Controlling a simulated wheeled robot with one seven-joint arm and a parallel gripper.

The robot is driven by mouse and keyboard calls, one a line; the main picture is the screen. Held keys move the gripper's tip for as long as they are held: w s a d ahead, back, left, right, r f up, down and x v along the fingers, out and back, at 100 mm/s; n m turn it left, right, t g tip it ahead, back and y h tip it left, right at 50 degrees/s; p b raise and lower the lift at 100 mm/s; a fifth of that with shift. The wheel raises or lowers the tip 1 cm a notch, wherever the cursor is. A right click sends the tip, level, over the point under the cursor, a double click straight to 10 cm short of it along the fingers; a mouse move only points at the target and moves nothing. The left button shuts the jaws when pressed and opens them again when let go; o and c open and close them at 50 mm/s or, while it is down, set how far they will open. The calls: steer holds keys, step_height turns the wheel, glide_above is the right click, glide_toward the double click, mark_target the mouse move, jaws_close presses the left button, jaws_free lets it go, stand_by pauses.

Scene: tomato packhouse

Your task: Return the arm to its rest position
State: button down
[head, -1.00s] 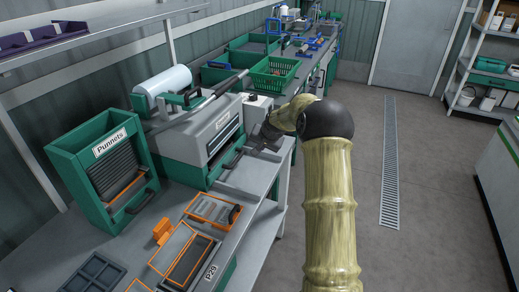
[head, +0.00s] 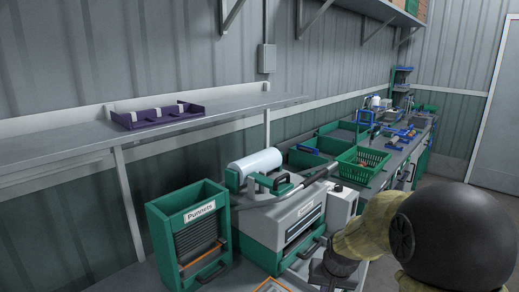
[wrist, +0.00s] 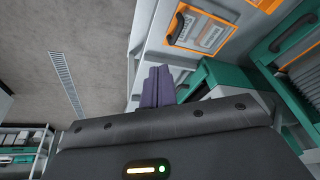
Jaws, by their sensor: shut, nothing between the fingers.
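My arm shows at the lower right of the head view, with its black joint and yellowish links close to the camera. My gripper (head: 328,280) is partly visible at the bottom edge, dark and beside the front of the green and grey sealing machine (head: 300,228). In the wrist view, my gripper's two purple-grey fingers (wrist: 158,80) lie side by side, shut with nothing between them. They show against the pale bench edge.
The green Punnets dispenser (head: 190,240) stands left of the machine. A green basket (head: 362,165) is farther along the bench. A wall shelf (head: 60,150) holds a purple tray (head: 160,118). An orange-framed panel (wrist: 200,32) lies near the fingers in the wrist view. Floor (wrist: 45,85) is clear.

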steer(key=s+a+n+g, duration=0.1)
steer(key=s+a+n, duration=0.1)
steer(key=s, duration=1.3)
steer(key=shift+r+p, duration=0.3)
steer(key=shift+p, duration=0.15)
